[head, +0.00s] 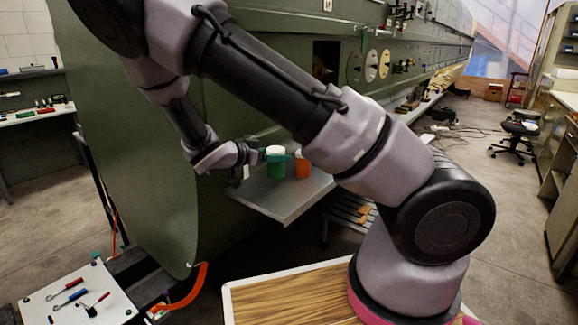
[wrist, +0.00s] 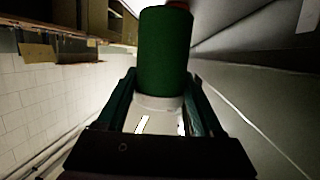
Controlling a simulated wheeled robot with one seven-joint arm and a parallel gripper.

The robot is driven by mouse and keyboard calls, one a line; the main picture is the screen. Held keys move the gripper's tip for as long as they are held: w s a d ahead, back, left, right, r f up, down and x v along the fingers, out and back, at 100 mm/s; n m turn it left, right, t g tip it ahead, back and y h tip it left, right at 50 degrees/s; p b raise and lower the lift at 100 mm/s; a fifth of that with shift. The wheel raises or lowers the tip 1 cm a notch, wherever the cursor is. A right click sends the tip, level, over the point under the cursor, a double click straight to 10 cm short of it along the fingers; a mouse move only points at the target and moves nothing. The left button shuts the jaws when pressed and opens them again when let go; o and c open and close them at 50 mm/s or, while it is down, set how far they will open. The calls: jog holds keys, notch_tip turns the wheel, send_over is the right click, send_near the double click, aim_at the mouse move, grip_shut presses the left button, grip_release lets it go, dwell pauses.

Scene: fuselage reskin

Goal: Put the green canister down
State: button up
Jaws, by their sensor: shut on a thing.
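The green canister (head: 276,170) with a white cap appears upright over the grey shelf (head: 288,210) on the side of the green fuselage. My gripper (head: 270,157) reaches it from the left and is shut on it just below the cap. In the wrist view the green canister (wrist: 165,50) stands between the two fingers of my gripper (wrist: 163,100), with its white end nearest the palm. Whether its base touches the shelf cannot be told. An orange canister (head: 302,167) with a pale cap stands close on its right.
The fuselage (head: 130,150) rises directly behind and left of the shelf. The shelf's front part is bare. A tool board (head: 80,297) lies lower left, and a wood-topped surface (head: 285,298) is at the front. A step stool (head: 345,215) stands right of the shelf.

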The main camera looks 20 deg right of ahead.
aim_at(269, 174)
jog(key=shift+f, duration=3.05)
jog(key=o, duration=1.5)
jog(key=shift+c, duration=0.2)
jog(key=v, duration=1.2)
jog(key=shift+s+a, duration=0.1)
